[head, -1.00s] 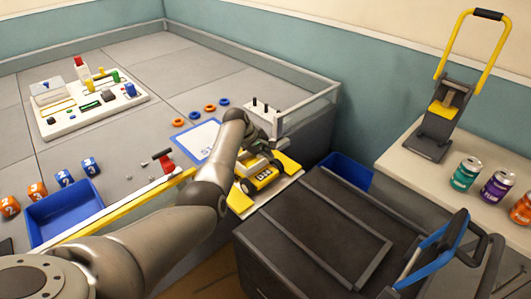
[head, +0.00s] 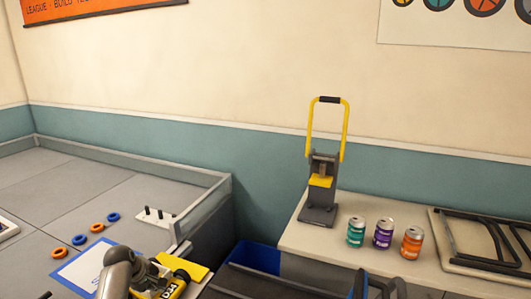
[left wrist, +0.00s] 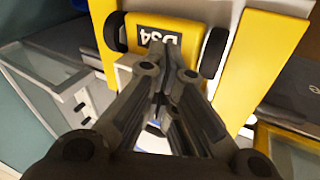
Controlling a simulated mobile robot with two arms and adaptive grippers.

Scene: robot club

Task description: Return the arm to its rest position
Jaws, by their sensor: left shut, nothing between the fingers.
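I cannot tell whether the fingertips touch the car. The car also shows in the head view (head: 172,290), partly behind my arm. My right gripper is not in view.
A grey, low-walled field (head: 85,195) with orange and blue rings lies at left. A can crusher with a yellow handle (head: 320,200) stands on a pale bench (head: 300,240) beside several cans (head: 383,234). A blue bin (head: 258,256) sits low between field and bench.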

